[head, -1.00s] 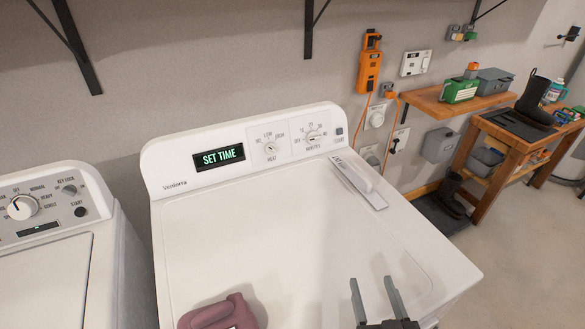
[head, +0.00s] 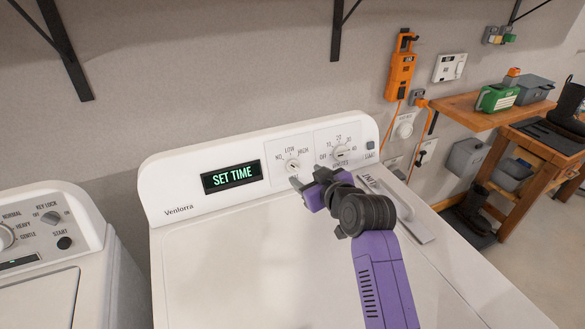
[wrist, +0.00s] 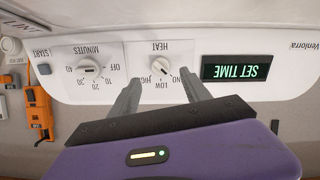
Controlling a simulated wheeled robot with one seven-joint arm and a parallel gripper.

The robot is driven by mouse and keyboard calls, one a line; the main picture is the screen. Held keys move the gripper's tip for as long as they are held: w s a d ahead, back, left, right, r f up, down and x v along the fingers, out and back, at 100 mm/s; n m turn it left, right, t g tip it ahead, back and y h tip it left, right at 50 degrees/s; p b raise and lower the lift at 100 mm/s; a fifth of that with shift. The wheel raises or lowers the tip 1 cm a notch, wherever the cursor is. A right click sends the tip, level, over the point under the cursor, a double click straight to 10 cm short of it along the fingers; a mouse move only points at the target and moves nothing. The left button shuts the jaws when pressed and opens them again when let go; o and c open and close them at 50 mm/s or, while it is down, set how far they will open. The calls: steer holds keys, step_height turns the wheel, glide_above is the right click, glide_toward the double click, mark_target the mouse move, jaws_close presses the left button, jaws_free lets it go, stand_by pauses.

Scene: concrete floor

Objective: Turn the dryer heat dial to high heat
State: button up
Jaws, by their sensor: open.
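The dryer's heat dial (head: 292,165) is a small white round knob on the back panel, with NO, LOW and HIGH printed around it. It also shows in the wrist view (wrist: 161,67), upside down, where its ridge slants; I cannot tell for certain which mark it points to. My gripper (head: 308,182) is open and empty, just in front of and slightly right of the dial in the head view. In the wrist view, its two grey fingers (wrist: 160,88) point toward the panel on either side of the dial, apart from it.
The minutes dial (head: 340,152) sits right of the heat dial, with the start button (head: 370,146) beyond it. The SET TIME display (head: 232,177) is to the left. A flat grey-white item (head: 405,212) lies on the dryer top. A washer (head: 50,240) stands at the left.

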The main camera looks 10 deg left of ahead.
mark_target(296, 169)
steer(key=b+x, duration=0.5)
steer(key=x, duration=0.1)
steer(key=shift+f, duration=0.15)
steer(key=shift+w+a+f+b, duration=0.15)
steer(key=shift+w+a+b, duration=0.25)
steer(key=shift+w+b, duration=0.3)
steer(key=shift+s, duration=0.1)
jaws_close()
